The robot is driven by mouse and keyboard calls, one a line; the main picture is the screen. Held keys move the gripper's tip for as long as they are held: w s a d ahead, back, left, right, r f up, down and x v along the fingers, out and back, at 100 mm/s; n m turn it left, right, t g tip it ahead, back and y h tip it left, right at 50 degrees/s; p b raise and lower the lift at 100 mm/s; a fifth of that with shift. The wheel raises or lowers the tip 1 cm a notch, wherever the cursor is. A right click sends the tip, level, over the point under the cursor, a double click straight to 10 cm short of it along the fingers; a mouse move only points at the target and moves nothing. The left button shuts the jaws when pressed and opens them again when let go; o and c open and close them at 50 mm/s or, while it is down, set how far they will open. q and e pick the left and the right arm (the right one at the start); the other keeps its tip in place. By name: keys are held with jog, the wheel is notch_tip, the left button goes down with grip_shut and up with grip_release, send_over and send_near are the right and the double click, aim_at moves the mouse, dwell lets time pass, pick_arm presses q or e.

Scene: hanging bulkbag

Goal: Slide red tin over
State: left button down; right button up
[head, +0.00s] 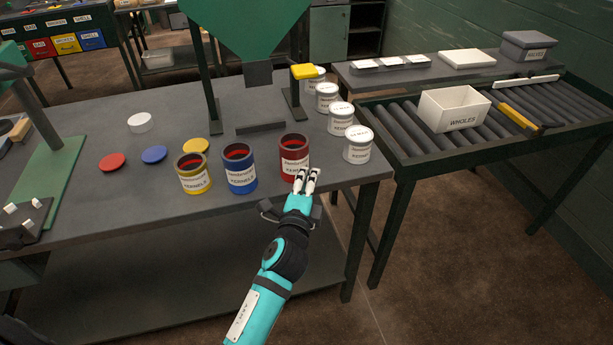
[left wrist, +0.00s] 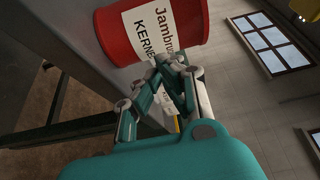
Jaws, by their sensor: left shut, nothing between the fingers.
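The red tin (head: 294,155) stands upright and open-topped near the front edge of the grey bench, with a white label reading KERNELS. It also shows in the left wrist view (left wrist: 190,28), large and just beyond the fingertips. My left gripper (head: 308,174) is shut and empty, at the near right side of the red tin. Its fingertips (left wrist: 168,62) overlap the tin's lower label edge in the left wrist view; I cannot tell whether they touch it. My right gripper is in neither view.
A blue tin (head: 239,172) and a yellow tin (head: 193,178) stand left of the red tin. Several white tins, including the nearest one (head: 358,148), line the bench's right end. A green hopper (head: 250,30) stands behind. A roller conveyor (head: 405,130) lies right.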

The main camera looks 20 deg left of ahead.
aim_at(290, 169)
pick_arm(q)
jog(key=w+a, duration=0.2)
jog(key=w+a+p, duration=0.1)
jog(key=w+a, duration=0.1)
jog(key=a, duration=0.1)
jog(key=shift+w+a, duration=0.15)
jog(key=shift+a, duration=0.15)
jog(key=shift+d, duration=0.1)
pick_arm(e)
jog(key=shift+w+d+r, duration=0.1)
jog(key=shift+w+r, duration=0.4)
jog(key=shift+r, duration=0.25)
